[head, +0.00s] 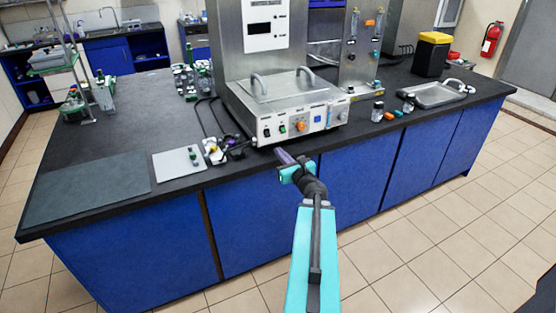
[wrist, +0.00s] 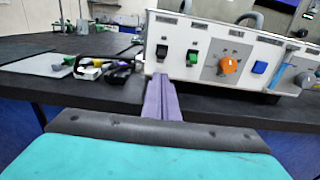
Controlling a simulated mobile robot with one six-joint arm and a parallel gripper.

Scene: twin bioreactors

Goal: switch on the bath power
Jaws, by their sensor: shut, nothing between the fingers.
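The water bath is a white-fronted box with a metal lid (head: 280,95) and two grey handles, standing near the front edge of the bench. Its front panel (wrist: 207,62) carries a black switch (wrist: 162,52), a green switch (wrist: 192,57), an orange knob (wrist: 228,65) and a blue button (wrist: 260,67). The panel labels are too small to read. My gripper (wrist: 161,82) has its purple fingers shut and empty. In the wrist view the fingertips lie just below the black switch; I cannot tell whether they touch the panel. In the head view my gripper (head: 281,155) is by the bench's front edge.
A dark bench top (head: 110,150) on blue cabinets runs along the front. A light plate (head: 178,162) and small clamps (head: 215,152) lie left of the bath.

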